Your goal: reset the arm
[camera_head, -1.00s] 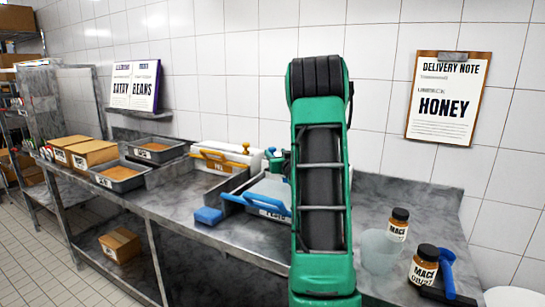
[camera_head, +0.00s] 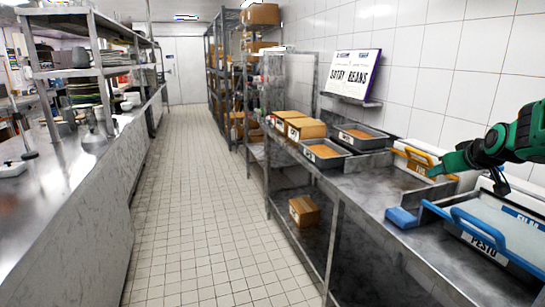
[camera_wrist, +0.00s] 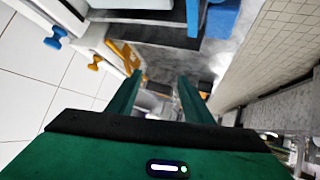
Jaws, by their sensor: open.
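My green arm (camera_head: 490,150) reaches in from the right edge of the head view. My gripper (camera_head: 442,170) hangs in the air above the right-hand counter, near the container with the yellow handle (camera_head: 418,155). In the wrist view my gripper (camera_wrist: 158,95) shows two green fingers spread apart with nothing between them. The part of my arm nearer its base is outside the head view.
A blue-handled tray labelled PESTO (camera_head: 487,240) and a blue block (camera_head: 401,218) are below my gripper. Grey trays (camera_head: 325,152) and cardboard boxes (camera_head: 305,128) stand farther along the counter. The tiled aisle (camera_head: 200,200) is clear.

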